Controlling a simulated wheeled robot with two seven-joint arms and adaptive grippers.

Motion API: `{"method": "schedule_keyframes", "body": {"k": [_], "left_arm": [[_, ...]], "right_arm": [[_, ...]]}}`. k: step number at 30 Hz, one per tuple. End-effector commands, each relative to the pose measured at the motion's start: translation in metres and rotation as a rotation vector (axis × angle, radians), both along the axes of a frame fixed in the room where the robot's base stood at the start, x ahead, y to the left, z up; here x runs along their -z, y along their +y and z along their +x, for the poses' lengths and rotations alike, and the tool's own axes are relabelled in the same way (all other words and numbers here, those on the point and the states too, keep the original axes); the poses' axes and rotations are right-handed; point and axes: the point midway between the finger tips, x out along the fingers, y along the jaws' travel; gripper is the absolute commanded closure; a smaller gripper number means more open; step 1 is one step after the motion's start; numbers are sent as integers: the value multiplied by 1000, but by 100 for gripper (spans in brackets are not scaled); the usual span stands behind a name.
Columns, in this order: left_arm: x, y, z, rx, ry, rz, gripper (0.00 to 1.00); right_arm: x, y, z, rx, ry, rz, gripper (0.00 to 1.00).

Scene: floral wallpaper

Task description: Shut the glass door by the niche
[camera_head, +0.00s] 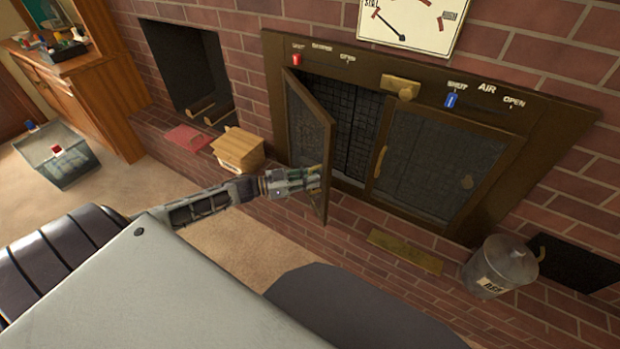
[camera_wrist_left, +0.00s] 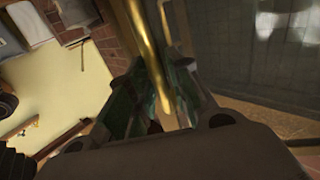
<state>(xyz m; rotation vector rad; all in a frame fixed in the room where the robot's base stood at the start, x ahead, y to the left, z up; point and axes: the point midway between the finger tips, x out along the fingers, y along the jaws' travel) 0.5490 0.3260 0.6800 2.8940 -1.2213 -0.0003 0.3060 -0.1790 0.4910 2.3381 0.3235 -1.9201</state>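The glass door by the niche (camera_head: 307,132) is the left one of two dark-framed doors in the brick wall. It stands open, swung out toward me. My left gripper (camera_head: 316,179) is at the free edge of this door, by its brass handle. In the left wrist view the brass handle (camera_wrist_left: 147,45) runs between the two fingers of the left gripper (camera_wrist_left: 155,85). Whether the fingers press on it I cannot tell. The right glass door (camera_head: 430,165) is closed. My right gripper is not in view.
The niche (camera_head: 188,62) with logs is to the left. A cardboard box (camera_head: 238,150) and a red book (camera_head: 188,138) lie on the brick ledge near the open door. A metal bin (camera_head: 500,268) stands at right. The opening behind the door looks clear.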

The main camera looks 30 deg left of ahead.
Motion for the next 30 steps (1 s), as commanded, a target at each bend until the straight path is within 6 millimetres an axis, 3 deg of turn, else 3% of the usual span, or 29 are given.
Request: {"method": "schedule_keyframes", "body": {"k": [4, 20, 30], "left_arm": [[0, 0, 0, 0, 0, 0, 100], [-1, -3, 3, -11, -1, -1, 100], [-2, -18, 22, -78, -1, -3, 100]], "right_arm": [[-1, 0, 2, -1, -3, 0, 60], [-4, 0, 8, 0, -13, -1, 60], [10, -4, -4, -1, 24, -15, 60]]}}
